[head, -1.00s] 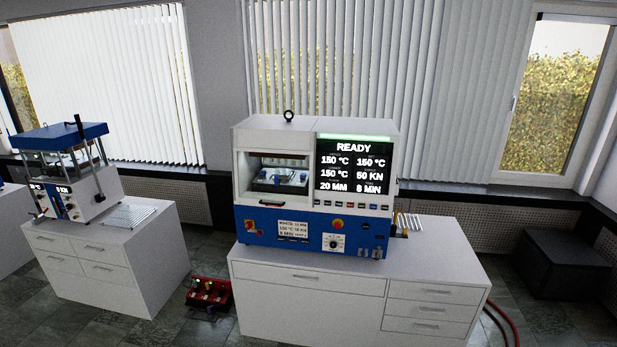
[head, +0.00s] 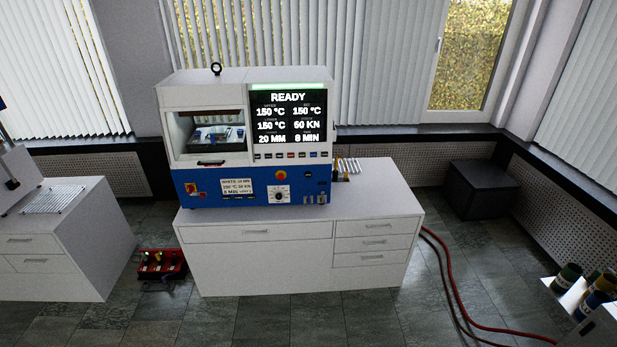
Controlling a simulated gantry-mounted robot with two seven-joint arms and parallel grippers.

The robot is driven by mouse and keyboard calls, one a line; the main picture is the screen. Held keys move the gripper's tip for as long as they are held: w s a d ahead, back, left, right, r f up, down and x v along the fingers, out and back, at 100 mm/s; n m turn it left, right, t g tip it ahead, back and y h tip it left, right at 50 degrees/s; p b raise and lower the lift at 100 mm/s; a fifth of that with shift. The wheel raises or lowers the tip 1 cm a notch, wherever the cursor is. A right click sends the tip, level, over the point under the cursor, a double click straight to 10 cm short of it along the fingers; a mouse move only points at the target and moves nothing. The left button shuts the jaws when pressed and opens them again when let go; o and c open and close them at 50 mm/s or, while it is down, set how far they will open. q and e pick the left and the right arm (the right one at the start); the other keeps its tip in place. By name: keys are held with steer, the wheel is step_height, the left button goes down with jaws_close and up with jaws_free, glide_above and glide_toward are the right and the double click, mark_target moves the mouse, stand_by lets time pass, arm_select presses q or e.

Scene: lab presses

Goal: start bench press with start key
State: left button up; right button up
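The bench press (head: 245,135) stands on a white drawer cabinet in the middle of the head view, with a white upper housing and a blue lower panel. Its screen (head: 290,119) reads READY, with 150 °C values, a force in KN, 20 MM and 8 MIN. A row of small keys (head: 291,155) runs under the screen; their labels are too small to read, so I cannot tell which is the start key. Neither of my grippers is in view.
A white cabinet (head: 60,240) with part of a second press stands at the left. A red crate (head: 162,264) sits on the floor between the cabinets. A red hose (head: 450,280) lies right of the middle cabinet (head: 290,262). Canisters (head: 592,290) stand at the lower right. The front floor is clear.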

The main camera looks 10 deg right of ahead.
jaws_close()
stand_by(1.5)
